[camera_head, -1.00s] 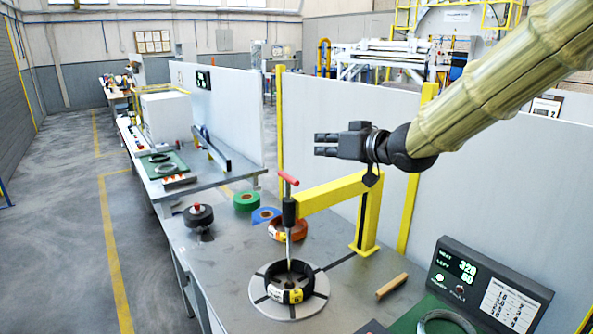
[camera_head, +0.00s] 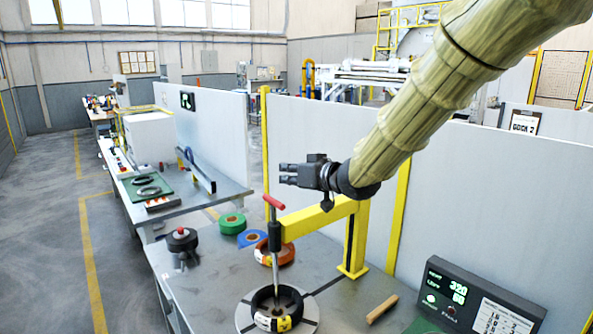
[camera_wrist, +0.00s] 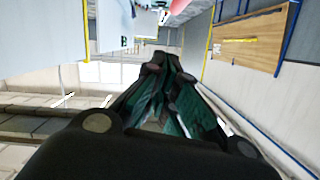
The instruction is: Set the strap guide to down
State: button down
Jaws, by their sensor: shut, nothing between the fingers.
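The strap guide appears to be the upright rod (camera_head: 274,246) with a red T-handle (camera_head: 274,202), held in a black collar at the end of a yellow arm (camera_head: 318,219). Its lower end reaches down into a black coil (camera_head: 277,308) on a round grey plate (camera_head: 243,319). My gripper (camera_head: 281,174) is shut and empty, pointing left, above the yellow arm and a little higher than the red handle, apart from both. In the wrist view, my gripper's dark fingers (camera_wrist: 172,66) are together.
A wooden stick (camera_head: 382,309) and a control box (camera_head: 478,300) with a lit display are at right. White panels back the table.

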aim_at(285, 207)
jog(key=shift+w+a+f+p, duration=0.25)
jog(key=shift+a+f+p, duration=0.1)
jog(key=shift+f, duration=0.4)
jog(key=shift+w+a+f+p, duration=0.2)
jog(key=shift+a+f+p, duration=0.2)
jog(key=shift+f, duration=0.4)
jog(key=shift+w+a+f+p, duration=0.25)
jog(key=shift+a+f+p, duration=0.1)
jog(key=shift+f, duration=0.4)
notch_tip(285, 207, down, 5)
jog(key=b, duration=0.3)
jog(key=shift+s+r, duration=0.1)
jog(key=shift+r, duration=0.05)
